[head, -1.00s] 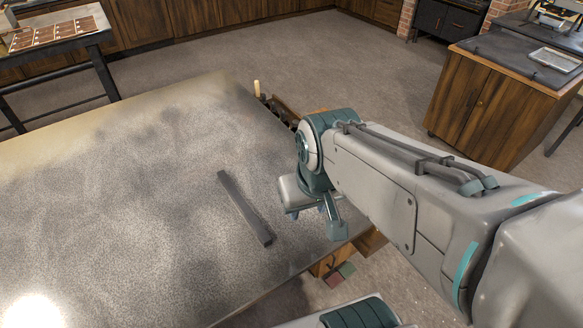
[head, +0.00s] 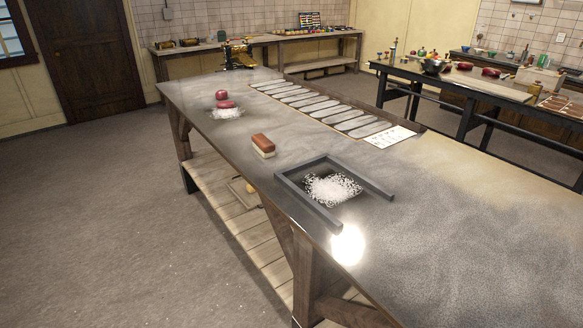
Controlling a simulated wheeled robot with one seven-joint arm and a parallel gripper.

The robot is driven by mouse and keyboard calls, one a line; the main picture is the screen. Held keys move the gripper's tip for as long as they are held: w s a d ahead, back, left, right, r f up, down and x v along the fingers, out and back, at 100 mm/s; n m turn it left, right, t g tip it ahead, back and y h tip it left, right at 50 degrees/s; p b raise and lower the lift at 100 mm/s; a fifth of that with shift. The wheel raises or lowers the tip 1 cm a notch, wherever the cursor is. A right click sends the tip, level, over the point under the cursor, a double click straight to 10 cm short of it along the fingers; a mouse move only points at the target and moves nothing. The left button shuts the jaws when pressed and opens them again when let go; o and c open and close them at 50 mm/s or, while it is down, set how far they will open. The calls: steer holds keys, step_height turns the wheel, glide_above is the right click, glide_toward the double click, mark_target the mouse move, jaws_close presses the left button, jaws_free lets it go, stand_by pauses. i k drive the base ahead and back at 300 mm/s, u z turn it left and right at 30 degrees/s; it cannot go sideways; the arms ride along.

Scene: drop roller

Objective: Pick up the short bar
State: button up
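My gripper is not in view now. The single loose dark grey bar that lay near my gripper one second ago is also out of view. On the long grey table (head: 480,225), three dark grey bars form a frame open on one side. Its near-left bar (head: 306,208) runs along the table edge, its far-right bar (head: 362,178) is opposite, and a back bar (head: 300,166) joins their far ends. White granules (head: 333,188) are heaped between them.
A brown and white block (head: 263,145) and stacked red pieces (head: 225,102) on white granules stand farther along the table. Grey oval plates (head: 325,109) and a white sheet (head: 390,137) line its far side. Floor (head: 120,220) at left is clear.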

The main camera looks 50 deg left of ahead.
mark_target(289, 170)
steer(key=z, duration=0.3)
steer(key=k, duration=0.15)
steer(key=u, duration=2.05)
steer(key=i, duration=0.9)
steer(key=u, duration=1.7)
steer(key=i, duration=2.4)
steer(key=z, duration=2.3)
